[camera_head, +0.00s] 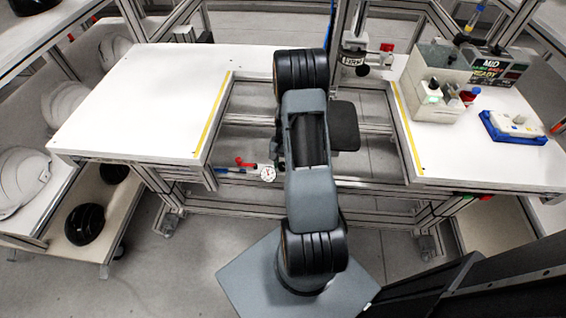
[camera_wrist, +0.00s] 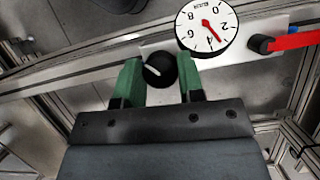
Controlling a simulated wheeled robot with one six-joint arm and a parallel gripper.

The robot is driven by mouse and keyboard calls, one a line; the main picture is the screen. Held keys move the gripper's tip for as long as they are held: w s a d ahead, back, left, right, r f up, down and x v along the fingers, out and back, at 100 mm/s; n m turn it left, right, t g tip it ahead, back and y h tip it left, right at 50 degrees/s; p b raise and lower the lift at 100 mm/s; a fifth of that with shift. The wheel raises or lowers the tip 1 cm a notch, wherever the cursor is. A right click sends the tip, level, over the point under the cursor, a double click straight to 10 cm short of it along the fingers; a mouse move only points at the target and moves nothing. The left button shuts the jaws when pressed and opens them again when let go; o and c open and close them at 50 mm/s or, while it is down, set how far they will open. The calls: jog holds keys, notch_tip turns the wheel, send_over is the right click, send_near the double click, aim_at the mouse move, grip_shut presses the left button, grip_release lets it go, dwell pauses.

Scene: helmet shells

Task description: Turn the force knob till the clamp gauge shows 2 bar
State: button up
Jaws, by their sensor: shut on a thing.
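The force knob (camera_wrist: 160,70) is black with a white mark, in the middle of the wrist view. My gripper (camera_wrist: 161,84) has its green fingers on either side of the knob and is shut on it. The round white clamp gauge (camera_wrist: 204,30) is just to the right and above the knob. Its red needle points to the lower right, near the 4; the exact reading is hard to tell. The gauge also shows small in the head view (camera_head: 267,174), left of my arm. There my arm hides the knob and my gripper.
A red-handled lever (camera_wrist: 292,40) is right of the gauge. A white worktop (camera_head: 140,100) is at left; the right one (camera_head: 480,150) carries a grey box (camera_head: 436,85) and a blue-and-white tray (camera_head: 513,127). Helmet shells (camera_head: 84,224) sit on the left shelves.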

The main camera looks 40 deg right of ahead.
jog(key=n+h, duration=0.1)
jog(key=n, duration=0.2)
jog(key=n+g+h, duration=0.1)
jog(key=n, duration=0.2)
jog(key=shift+w+p, duration=0.1)
jog(key=shift+p, duration=0.2)
jog(key=shift+n, duration=0.3)
jog(key=o, duration=0.6)
